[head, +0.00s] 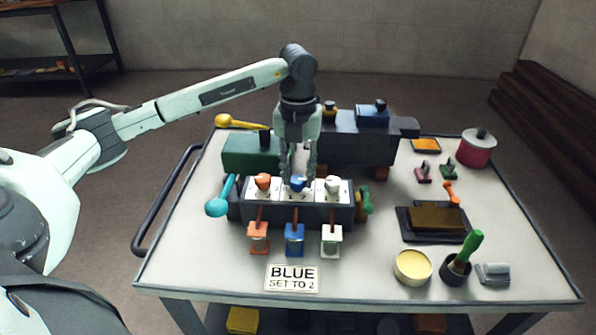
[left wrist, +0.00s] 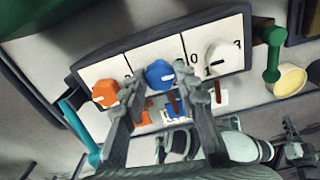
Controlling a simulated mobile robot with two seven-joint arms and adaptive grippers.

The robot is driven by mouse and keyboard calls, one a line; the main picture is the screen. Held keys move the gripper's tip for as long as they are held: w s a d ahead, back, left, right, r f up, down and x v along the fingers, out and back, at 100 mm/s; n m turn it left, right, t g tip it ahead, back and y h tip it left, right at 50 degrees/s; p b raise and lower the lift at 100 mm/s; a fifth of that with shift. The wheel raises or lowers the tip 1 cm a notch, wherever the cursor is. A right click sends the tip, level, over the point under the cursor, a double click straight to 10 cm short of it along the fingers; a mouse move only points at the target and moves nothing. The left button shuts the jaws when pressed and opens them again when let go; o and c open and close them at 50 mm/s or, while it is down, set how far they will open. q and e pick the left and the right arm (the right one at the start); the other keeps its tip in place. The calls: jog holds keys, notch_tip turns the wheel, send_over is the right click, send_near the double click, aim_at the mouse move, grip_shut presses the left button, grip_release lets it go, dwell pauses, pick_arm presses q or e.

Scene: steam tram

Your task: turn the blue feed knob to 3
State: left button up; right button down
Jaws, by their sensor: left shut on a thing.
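The blue feed knob (head: 297,186) sits in the middle of a dark box with white dial plates, between an orange knob (head: 263,182) and a white knob (head: 332,184). My left gripper (head: 298,176) comes down from above and is shut on the blue knob. In the left wrist view the fingers stand on either side of the blue knob (left wrist: 160,75), whose white pointer mark shows. The number it points at cannot be read. A card (head: 292,278) in front reads "BLUE SET TO 2".
Orange, blue and white levers (head: 294,240) stand in front of the box. A teal-handled lever (head: 218,205) is at its left, a green one (head: 366,200) at its right. The dark tram body (head: 345,148) stands behind. A yellow tin (head: 412,267) is at front right.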

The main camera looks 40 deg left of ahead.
aim_at(298, 178)
dwell(0.5)
pick_arm(q)
jog(key=o, duration=1.2)
jog(key=shift+c, duration=0.2)
notch_tip(298, 178, up, 12)
